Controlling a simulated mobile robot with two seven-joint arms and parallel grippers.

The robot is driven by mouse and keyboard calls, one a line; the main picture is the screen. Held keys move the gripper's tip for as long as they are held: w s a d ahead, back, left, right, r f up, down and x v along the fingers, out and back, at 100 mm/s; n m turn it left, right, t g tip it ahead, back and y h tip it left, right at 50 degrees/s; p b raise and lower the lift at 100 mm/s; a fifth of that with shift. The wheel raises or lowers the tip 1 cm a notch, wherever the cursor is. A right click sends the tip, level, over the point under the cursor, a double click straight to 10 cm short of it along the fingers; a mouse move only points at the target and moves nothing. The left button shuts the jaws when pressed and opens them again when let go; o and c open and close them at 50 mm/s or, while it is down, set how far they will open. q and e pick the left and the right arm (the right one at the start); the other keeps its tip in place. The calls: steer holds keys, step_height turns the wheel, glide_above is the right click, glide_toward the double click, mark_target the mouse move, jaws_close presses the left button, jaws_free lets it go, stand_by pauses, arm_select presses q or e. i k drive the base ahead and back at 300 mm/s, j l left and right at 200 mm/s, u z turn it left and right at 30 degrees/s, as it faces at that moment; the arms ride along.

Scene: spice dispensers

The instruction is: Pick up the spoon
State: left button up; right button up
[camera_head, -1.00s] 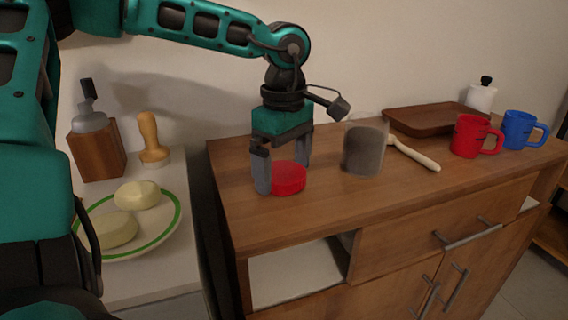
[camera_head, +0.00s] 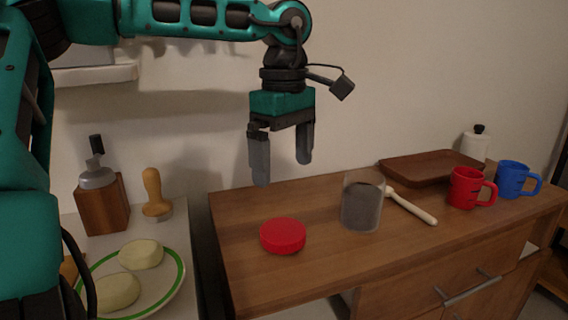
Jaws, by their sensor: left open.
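The spoon (camera_head: 412,206) lies on the wooden cabinet top, with its pale wooden handle pointing toward the front right. Its far end lies beside the clear jar (camera_head: 362,206) of dark grey spice, and I cannot make out its bowl clearly. A red round lid (camera_head: 283,236) lies flat on the cabinet top, left of the jar. My left gripper (camera_head: 283,172) is open and empty above and behind the lid, left of the jar and well left of the spoon. My right gripper is not in view.
The cabinet (camera_head: 255,268) also carries a brown tray (camera_head: 425,167), a red mug (camera_head: 468,188), a blue mug (camera_head: 514,180) and a white container (camera_head: 475,146). At left, a plate (camera_head: 172,290) holds pale food beside a wooden stamp (camera_head: 154,190) and a bottle in a block (camera_head: 103,205).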

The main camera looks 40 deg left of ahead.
mark_target(425, 217)
steer(key=k+l, duration=0.75)
steer(key=l, duration=0.2)
